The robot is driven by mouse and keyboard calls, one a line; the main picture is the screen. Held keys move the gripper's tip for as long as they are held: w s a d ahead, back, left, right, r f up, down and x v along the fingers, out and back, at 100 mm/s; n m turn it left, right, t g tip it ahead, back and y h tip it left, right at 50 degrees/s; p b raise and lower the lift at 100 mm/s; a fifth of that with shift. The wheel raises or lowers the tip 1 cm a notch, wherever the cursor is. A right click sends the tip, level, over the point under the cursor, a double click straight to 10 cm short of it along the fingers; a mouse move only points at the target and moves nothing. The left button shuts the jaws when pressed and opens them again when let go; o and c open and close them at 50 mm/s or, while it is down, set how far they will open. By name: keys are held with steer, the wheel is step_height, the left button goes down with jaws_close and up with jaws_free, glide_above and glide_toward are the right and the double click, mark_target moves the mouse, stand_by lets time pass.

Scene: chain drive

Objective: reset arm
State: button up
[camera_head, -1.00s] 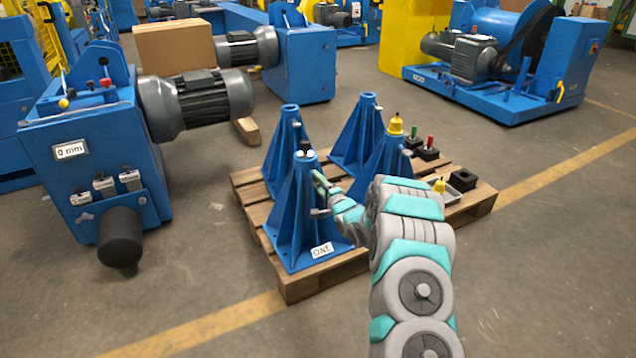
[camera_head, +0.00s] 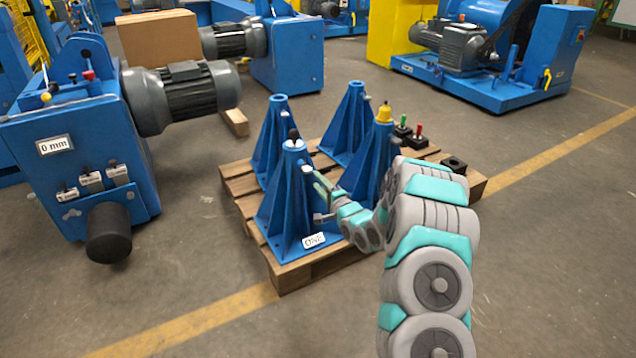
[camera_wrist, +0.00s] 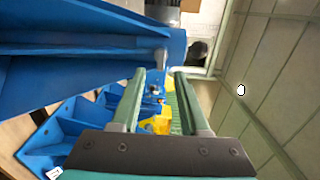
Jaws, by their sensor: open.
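My arm (camera_head: 430,225) reaches in from the lower right over the pallet. My gripper (camera_head: 320,182) is beside the upper part of the front blue stand, which bears the label "ONE" (camera_head: 290,205). In the wrist view my gripper (camera_wrist: 160,88) shows two green fingers held apart, with nothing between them that I can make out as gripped. A blue stand (camera_wrist: 85,50) fills the upper left of that view, with a grey pin (camera_wrist: 160,57) sticking out near the fingertips. Some yellow parts show farther off between the fingers.
The wooden pallet (camera_head: 290,277) carries several blue stands, one with a yellow top (camera_head: 384,112), plus small black blocks with green and red knobs (camera_head: 418,138). A blue machine with a "0 mm" sign (camera_head: 80,150) stands left. Bare floor (camera_head: 210,270) lies between.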

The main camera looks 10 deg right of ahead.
steer(key=s+r+n+g+h, duration=0.2)
steer(key=s+r+n+g, duration=0.2)
steer(key=s, duration=1.6)
steer(key=s+a+r+n+g+h, duration=0.1)
steer(key=s+r+n+g, duration=0.3)
steer(key=s, duration=1.6)
steer(key=s+a+r+n+g+h, duration=0.1)
steer(key=s+r+n+g, duration=0.4)
steer(key=s+g, duration=0.6)
steer(key=s+n+h, duration=0.1)
steer(key=s, duration=0.8)
steer(key=shift+s+a+n+h, duration=0.2)
steer(key=shift+s+n+h, duration=0.1)
steer(key=shift+s, duration=0.1)
steer(key=shift+r, duration=0.1)
